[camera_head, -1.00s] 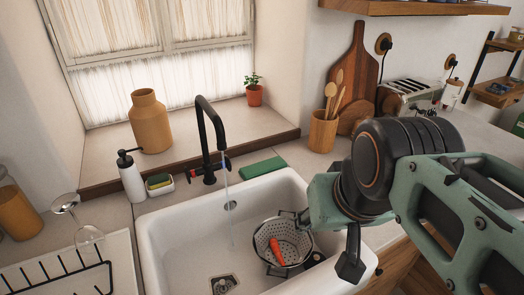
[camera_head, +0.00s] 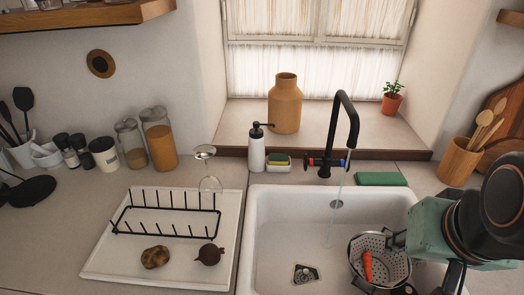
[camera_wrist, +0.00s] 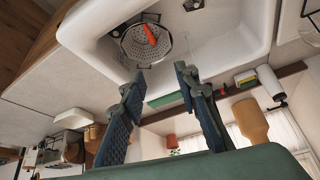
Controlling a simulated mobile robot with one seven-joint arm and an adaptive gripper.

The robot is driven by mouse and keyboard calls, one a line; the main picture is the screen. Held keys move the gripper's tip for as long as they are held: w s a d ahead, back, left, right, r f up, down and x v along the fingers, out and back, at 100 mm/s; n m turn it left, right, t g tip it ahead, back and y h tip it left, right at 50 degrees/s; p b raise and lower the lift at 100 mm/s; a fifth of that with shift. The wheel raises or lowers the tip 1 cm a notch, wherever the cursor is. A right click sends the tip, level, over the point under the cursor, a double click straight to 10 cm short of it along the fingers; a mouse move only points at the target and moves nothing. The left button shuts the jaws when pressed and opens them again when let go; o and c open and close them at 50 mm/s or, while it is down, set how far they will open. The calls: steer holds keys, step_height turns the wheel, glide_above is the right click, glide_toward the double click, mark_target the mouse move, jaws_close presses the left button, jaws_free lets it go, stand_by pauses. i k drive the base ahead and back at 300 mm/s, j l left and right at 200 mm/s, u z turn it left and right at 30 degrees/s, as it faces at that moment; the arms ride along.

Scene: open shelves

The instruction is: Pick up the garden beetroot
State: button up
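The garden beetroot (camera_head: 210,254), dark purple and round with a thin tail, lies on the white draining board (camera_head: 110,262) left of the sink. It is in front of the black wire rack and does not show in the wrist view. My gripper (camera_wrist: 159,70) is open and empty, its two fingers apart in the wrist view. In the head view my arm is at the right edge over the sink's right side, far to the right of the beetroot.
A brown potato (camera_head: 155,257) lies left of the beetroot. The black rack (camera_head: 170,235) and a wine glass (camera_head: 205,153) stand behind. The white sink (camera_head: 275,235) holds a colander (camera_head: 394,264) with a carrot (camera_head: 367,266). The tap (camera_head: 345,115) is running.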

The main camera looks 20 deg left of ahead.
mark_target(210, 254)
steer(key=k+j+u, duration=0.1)
steer(key=u, duration=1.3)
steer(key=l+z, duration=0.9)
steer(key=j+u, duration=0.45)
steer(key=j, duration=0.7)
